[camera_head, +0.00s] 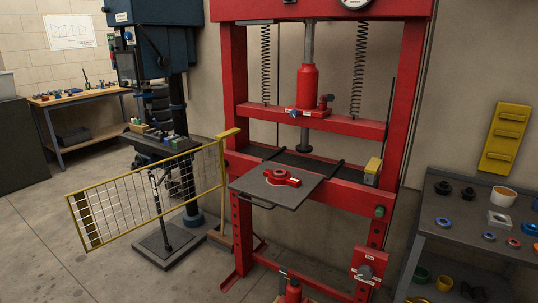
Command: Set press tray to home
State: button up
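The press tray (313,187) is a flat dark grey plate at the red press (409,100). It sticks out towards me from the press bed (312,161), past the front red beam. A thin dark handle (256,203) is on its front left edge. A red fixture (283,176) with a pale round centre sits on the tray. The press ram (304,140) hangs over the bed, behind the tray's outer part. My gripper is not in view.
A yellow mesh guard (120,208) stands left of the tray, in front of a blue drill press (157,50). A grey shelf (467,229) with small parts stands right. A red control box (369,264) sits low on the press. Floor at front left is clear.

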aim_at(253, 183)
jog(key=i+j+u, duration=0.1)
jog(key=i+j, duration=0.65)
